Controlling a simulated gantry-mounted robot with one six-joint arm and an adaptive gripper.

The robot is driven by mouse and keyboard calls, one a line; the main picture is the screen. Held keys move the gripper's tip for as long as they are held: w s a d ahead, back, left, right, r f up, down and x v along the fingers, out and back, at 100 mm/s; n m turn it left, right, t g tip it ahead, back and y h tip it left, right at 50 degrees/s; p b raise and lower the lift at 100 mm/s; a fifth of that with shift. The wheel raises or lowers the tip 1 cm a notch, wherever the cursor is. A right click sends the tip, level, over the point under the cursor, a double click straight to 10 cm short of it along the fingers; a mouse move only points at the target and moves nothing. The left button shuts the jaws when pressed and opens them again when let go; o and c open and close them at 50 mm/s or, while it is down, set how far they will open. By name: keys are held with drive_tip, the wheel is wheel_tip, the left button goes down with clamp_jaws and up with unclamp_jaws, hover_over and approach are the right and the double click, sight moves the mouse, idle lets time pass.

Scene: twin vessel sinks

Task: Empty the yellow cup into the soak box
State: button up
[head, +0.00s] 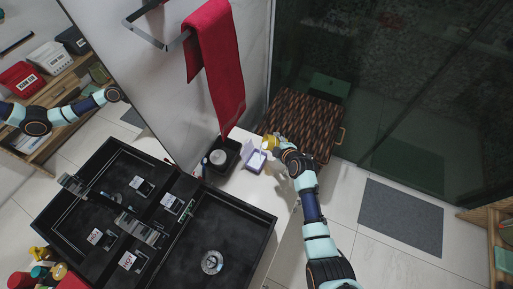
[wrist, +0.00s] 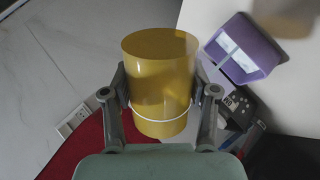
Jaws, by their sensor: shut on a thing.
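The yellow cup (head: 269,142) is in my gripper (head: 279,146), above the far right end of the white counter. In the wrist view, the fingers of my gripper (wrist: 160,98) press on both sides of the yellow cup (wrist: 160,85), which has a thin white ring near its lower end. Its contents cannot be made out. A small purple box with a pale interior (head: 256,160) stands on the counter just left of and below the cup; it also shows at upper right in the wrist view (wrist: 243,48). No readable label confirms it as the soak box.
A black tray (head: 232,147) holding a pale round item sits left of the purple box. A red towel (head: 216,65) hangs above. Black sinks (head: 235,235) fill the near counter. A woven hamper (head: 308,115) stands behind my gripper. A mirror at left reflects the room.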

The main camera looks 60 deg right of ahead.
drive_tip(key=shift+r+p, duration=0.25)
drive_tip(key=shift+p, duration=0.45)
drive_tip(key=shift+w+a+r+n+g+h+p, duration=0.4)
drive_tip(key=shift+w+n+g+p, duration=0.2)
drive_tip(key=shift+g+p, duration=0.4)
drive_tip(key=shift+w+a+r+n+g+h+p, duration=0.15)
drive_tip(key=shift+w+r+n+g+h+p, duration=0.15)
drive_tip(key=shift+r+n+g+p, duration=0.15)
idle(1.4)
